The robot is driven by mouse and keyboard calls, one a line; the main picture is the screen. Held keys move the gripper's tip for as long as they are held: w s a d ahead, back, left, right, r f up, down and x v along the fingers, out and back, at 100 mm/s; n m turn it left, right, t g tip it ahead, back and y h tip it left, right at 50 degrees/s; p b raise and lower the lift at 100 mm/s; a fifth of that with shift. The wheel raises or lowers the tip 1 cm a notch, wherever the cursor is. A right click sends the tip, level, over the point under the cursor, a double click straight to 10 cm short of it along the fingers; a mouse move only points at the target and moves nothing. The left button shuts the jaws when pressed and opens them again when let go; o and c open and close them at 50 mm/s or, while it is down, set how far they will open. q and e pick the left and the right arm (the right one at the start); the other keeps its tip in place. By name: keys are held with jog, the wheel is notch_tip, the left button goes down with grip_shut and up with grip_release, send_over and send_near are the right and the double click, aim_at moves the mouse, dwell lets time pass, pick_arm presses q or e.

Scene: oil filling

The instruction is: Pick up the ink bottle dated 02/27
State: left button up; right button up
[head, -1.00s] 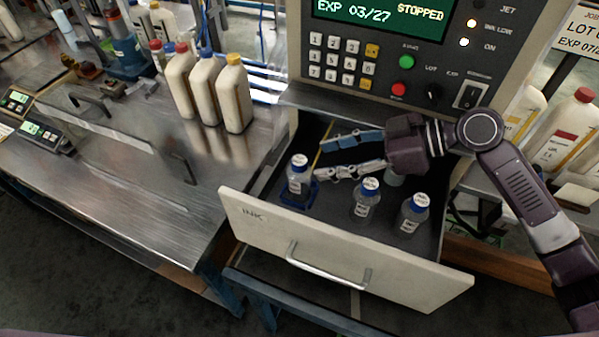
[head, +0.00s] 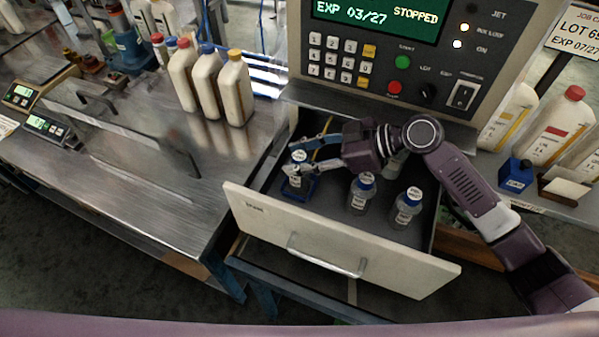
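The left bottle (head: 298,157) stands upright in a blue holder (head: 312,190). A middle bottle (head: 360,195) and a right bottle (head: 406,208) stand nearer the front. Another bottle (head: 393,167) is partly hidden behind my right gripper. The cap dates are too small to read. My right gripper (head: 290,158) is open, with its fingers on either side of the left bottle's cap; contact cannot be told. My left gripper is not in view.
The printer panel (head: 385,60) rises behind the drawer, its screen reading EXP 03/27. White jugs (head: 208,88) stand on the steel bench (head: 120,150) at left.

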grip_shut()
jog(key=shift+r, duration=0.1)
